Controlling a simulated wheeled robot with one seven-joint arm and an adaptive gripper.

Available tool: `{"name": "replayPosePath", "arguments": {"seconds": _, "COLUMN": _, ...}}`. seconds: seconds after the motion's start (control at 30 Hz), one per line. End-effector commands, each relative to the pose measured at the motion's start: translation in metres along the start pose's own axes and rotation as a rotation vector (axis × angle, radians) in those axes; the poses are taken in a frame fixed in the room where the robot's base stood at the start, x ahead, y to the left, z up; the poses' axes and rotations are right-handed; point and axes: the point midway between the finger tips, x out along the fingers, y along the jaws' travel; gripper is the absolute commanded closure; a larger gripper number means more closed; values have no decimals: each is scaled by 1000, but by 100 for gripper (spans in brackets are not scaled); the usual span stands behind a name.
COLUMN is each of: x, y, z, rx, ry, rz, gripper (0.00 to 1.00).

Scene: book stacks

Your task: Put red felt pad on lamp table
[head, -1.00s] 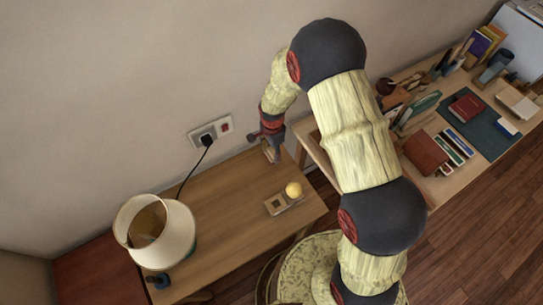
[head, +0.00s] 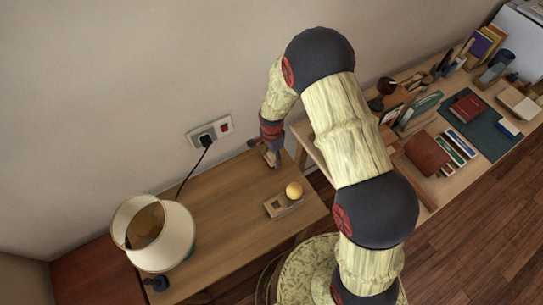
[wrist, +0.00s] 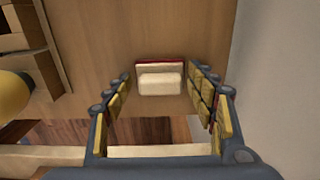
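The lamp table (head: 225,213) is a brown wooden table bearing a cream-shaded lamp (head: 153,233). My gripper (head: 266,158) is over its far right corner, close to the wall. In the wrist view my gripper (wrist: 160,98) is open, its padded fingers apart. Between and beyond the fingertips lies a small cream block with a red layer along its far edge, which looks like the red felt pad (wrist: 160,64). It appears to rest on the table's wood, with no finger visibly touching it. In the head view my gripper mostly hides it.
A yellow ball (head: 294,190) sits at a small wooden tray (head: 279,206) near the front right edge. A wall socket with a black plug (head: 206,140) is behind the table. A cluttered desk (head: 444,187) stands at the right. The table's middle is clear.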

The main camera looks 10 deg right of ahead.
Motion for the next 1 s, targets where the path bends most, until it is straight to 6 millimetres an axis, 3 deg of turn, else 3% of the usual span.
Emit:
{"name": "replayPosePath", "arguments": {"seconds": 0.47, "x": -5, "y": 0, "z": 0, "rx": 0, "ry": 0, "rz": -1, "gripper": 36}}
{"name": "replayPosePath", "arguments": {"seconds": 0.57, "x": -18, "y": -1, "z": 0, "rx": 0, "ry": 0, "rz": -3, "gripper": 36}}
{"name": "replayPosePath", "arguments": {"seconds": 1.0, "x": -102, "y": -1, "z": 0, "rx": 0, "ry": 1, "rz": -4, "gripper": 36}}
